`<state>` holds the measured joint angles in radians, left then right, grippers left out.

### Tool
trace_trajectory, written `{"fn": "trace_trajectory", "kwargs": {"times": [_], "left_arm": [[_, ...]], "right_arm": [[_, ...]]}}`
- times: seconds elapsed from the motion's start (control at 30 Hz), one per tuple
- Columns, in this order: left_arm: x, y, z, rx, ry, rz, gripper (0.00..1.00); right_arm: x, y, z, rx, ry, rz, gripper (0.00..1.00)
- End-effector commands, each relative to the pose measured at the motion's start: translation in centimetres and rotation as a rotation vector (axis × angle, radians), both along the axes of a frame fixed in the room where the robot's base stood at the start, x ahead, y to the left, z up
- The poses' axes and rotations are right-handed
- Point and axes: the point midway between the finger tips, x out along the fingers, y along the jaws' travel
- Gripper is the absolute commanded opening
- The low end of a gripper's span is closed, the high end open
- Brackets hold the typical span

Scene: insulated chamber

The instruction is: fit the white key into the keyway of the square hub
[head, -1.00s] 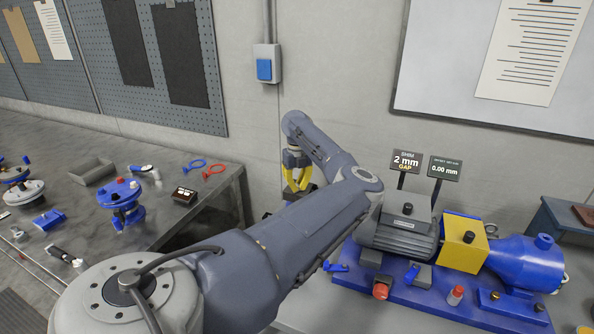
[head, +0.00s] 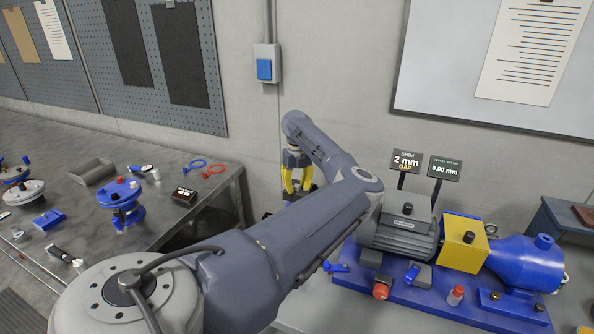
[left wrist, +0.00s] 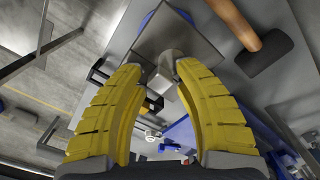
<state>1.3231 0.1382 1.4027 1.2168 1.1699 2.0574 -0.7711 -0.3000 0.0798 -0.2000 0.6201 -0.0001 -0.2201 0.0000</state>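My left gripper (head: 298,190) points down near the wall, left of the grey motor. In the left wrist view its two yellow fingers (left wrist: 160,70) bow outward and their tips are a short gap apart. A light grey block-like piece (left wrist: 172,62) shows at that gap, in front of a flat grey squarish part (left wrist: 196,47). I cannot tell whether the tips touch this piece or it lies beyond them. I cannot pick out the white key or the square hub's keyway for certain. My right gripper is not in view.
A hammer with a wooden handle (left wrist: 236,22) lies near the gripper in the left wrist view. The grey motor (head: 402,232) and blue pump (head: 525,262) stand on a blue base to the right. Blue fittings (head: 120,196) and a grey bin (head: 93,171) sit on the left bench.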

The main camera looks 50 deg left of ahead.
Motion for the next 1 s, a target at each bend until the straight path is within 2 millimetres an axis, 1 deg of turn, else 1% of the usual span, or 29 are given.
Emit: {"fn": "trace_trajectory", "kwargs": {"times": [0.23, 0.37, 0.8, 1.0], "left_arm": [[0.0, 0.0, 0.2, 0.0, -0.001, 0.0, 0.31], [0.1, 0.0, 1.2, 0.0, -0.002, 0.0, 0.31], [0.2, 0.0, 8.5, 0.0, -0.003, 0.0, 0.31], [0.2, 0.0, 10.8, 0.0, -0.002, -0.001, 0.31]], "right_arm": [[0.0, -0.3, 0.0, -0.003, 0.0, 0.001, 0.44], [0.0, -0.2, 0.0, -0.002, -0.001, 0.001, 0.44], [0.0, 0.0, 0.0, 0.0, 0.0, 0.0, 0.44], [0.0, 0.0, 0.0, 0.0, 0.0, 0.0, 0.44]]}}
